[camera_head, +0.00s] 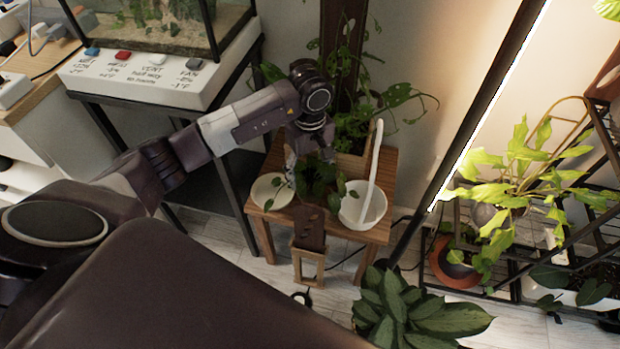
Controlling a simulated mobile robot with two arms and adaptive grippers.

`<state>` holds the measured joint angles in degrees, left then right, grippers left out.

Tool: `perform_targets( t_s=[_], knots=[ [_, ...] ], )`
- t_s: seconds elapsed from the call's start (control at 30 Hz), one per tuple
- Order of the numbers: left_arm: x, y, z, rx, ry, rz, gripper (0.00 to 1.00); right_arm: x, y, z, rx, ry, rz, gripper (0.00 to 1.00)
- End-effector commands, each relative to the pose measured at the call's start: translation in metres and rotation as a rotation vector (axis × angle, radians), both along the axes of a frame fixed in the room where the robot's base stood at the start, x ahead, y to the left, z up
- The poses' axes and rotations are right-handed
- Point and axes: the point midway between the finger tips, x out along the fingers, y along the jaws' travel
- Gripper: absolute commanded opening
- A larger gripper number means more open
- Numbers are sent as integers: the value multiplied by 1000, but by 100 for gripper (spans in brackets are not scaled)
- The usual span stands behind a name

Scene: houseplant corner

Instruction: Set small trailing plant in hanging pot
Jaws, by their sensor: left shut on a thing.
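My left gripper (303,160) comes in from the left above the small wooden table (378,228). It is shut on the small trailing plant (318,176), whose green leaves hang down around the fingers and hide the exact grip. The white hanging pot (368,214) stands on the right side of the table, with a tall white handle rising from it. The plant is just left of this pot, and some leaves overlap its left rim in the picture. Whether they touch cannot be told. My right gripper is not in view.
A pale saucer (271,192) lies on the table's left. A wooden planter (353,163) with a climbing plant stands behind. A brown object on a wooden stand (308,265) is in front. A dark pole (450,140) and a leafy floor plant (415,312) are at the right.

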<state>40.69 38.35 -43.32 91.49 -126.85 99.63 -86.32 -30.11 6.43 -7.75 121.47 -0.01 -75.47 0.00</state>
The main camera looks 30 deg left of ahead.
Motion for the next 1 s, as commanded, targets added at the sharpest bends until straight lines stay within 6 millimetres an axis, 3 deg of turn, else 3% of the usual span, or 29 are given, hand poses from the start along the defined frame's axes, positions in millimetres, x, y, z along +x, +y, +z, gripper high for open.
perform_targets(
  t_s=[0.13, 0.67, 0.7, 0.83, 1.0],
  knots=[
    [-1, -1, -24, -1, 2, 0, 19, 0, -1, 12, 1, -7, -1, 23],
    [0, 0, -27, -1, -1, 0, 19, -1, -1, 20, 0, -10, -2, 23],
    [0, 0, -27, 0, 0, 0, 66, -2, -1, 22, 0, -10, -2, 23],
    [0, 0, -27, 0, 0, 0, 80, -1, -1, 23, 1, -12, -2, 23],
    [0, 0, -27, 0, 0, 0, 81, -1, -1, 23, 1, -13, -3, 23]
  ],
)
